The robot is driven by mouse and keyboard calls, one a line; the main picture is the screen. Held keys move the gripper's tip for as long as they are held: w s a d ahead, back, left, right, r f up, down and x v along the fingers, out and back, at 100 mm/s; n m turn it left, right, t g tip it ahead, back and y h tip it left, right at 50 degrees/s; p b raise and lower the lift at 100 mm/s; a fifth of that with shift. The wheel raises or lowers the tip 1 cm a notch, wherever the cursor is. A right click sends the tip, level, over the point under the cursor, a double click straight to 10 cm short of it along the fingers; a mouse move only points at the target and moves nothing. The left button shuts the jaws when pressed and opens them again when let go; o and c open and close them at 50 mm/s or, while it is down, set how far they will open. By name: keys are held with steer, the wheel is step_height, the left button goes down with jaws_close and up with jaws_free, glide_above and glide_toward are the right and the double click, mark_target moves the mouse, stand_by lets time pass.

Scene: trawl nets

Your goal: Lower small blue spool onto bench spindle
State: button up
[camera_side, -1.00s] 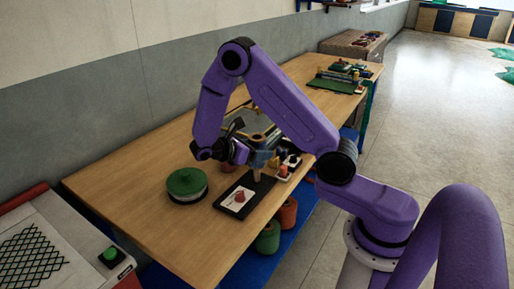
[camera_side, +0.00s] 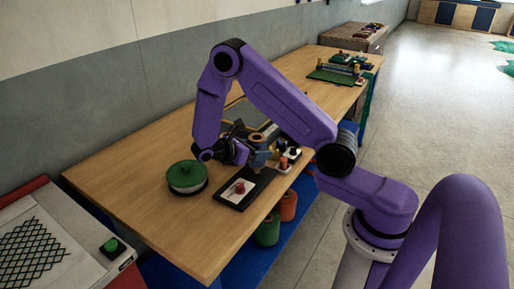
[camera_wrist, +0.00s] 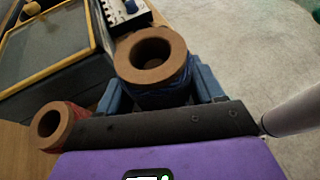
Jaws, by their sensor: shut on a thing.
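The small blue spool (camera_wrist: 157,68) shows in the wrist view as a brown tube with blue winding below its rim. My gripper (camera_wrist: 155,100) is shut on it, with a blue-grey finger at either side. In the side view the brown spool top (camera_side: 257,138) stands upright in my gripper (camera_side: 257,155), above the bench near the far end of a black tray. I cannot make out the bench spindle; the gripper and spool may hide it. I cannot tell whether the spool touches anything below.
A black tray (camera_side: 231,203) with a white card and small red piece lies in front. A green-topped round reel (camera_side: 186,175) stands left of it. A reddish spool (camera_wrist: 52,125) shows at the wrist view's left. A white block with coloured knobs (camera_side: 290,154) stands right of my gripper.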

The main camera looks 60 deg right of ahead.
steer(key=shift+f, duration=1)
steer(key=shift+f, duration=0.2)
steer(key=o, duration=1.2)
steer(key=v, duration=1.7)
steer(key=shift+a, duration=0.3)
